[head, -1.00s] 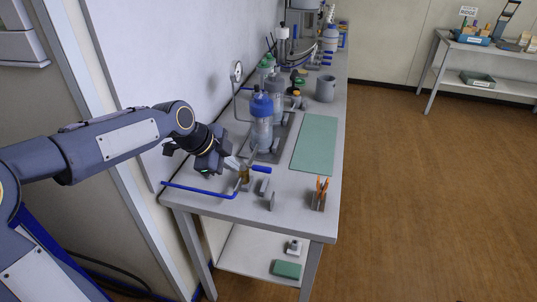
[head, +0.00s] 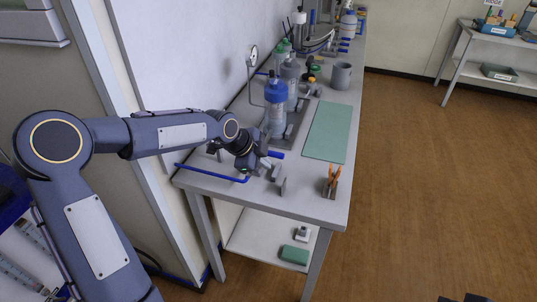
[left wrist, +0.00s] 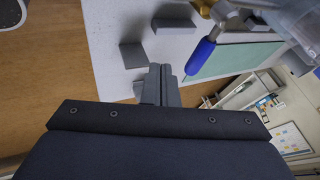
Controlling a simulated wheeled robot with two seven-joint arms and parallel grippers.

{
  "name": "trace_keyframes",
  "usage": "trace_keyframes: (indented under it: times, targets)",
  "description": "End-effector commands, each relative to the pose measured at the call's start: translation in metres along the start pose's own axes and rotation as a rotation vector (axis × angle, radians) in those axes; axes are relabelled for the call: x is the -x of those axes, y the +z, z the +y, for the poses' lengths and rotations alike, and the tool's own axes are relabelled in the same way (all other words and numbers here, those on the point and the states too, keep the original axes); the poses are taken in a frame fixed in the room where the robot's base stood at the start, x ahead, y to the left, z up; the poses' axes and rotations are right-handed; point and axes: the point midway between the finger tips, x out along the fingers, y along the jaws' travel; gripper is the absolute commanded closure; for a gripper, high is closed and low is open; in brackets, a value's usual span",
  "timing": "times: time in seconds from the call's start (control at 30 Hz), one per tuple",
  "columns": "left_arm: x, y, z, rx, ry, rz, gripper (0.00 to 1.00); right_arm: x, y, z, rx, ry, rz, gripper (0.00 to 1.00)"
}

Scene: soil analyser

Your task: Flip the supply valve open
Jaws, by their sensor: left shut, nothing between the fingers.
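The supply valve's blue lever handle (head: 276,154) sticks out to the right, low over the near end of the bench. It also shows in the left wrist view (left wrist: 200,55), on a metal stem beside a partly seen brass body (left wrist: 203,6). My left gripper (head: 263,168) is at the valve and hides its body in the head view. In the left wrist view the fingers (left wrist: 161,86) are shut and empty, to the left of the blue handle with a visible gap in the picture. I cannot tell the height between them. My right gripper is not clearly seen.
A blue pipe (head: 210,172) runs along the bench's near-left edge to the valve. Grey blocks (head: 281,186) stand in front. A blue-capped bottle (head: 275,112) is behind, a green mat (head: 327,132) to the right, and a holder with orange tools (head: 332,184) near the front corner.

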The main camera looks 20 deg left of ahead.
Motion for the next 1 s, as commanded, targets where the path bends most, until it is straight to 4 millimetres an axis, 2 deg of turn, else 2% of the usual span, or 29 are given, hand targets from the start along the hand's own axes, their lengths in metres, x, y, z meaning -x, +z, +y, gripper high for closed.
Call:
trace_keyframes:
  times: [0.1,0.3,0.73,1.0]
  targets:
    - [-0.011,0.0,-0.017,0.001,0.0,0.003,1.0,0.006,-0.003,-0.003,0.0,0.0,0.0,1.0]
    - [-0.022,0.002,-0.03,0.001,0.0,0.0,1.0,0.009,-0.005,-0.004,0.0,0.0,0.0,1.0]
    - [-0.024,0.003,-0.032,0.001,0.0,-0.001,1.0,0.009,-0.004,-0.004,0.0,0.0,0.0,1.0]
    - [-0.027,0.002,-0.034,0.038,-0.021,-0.02,1.0,0.001,-0.001,-0.001,0.0,0.0,0.0,1.0]
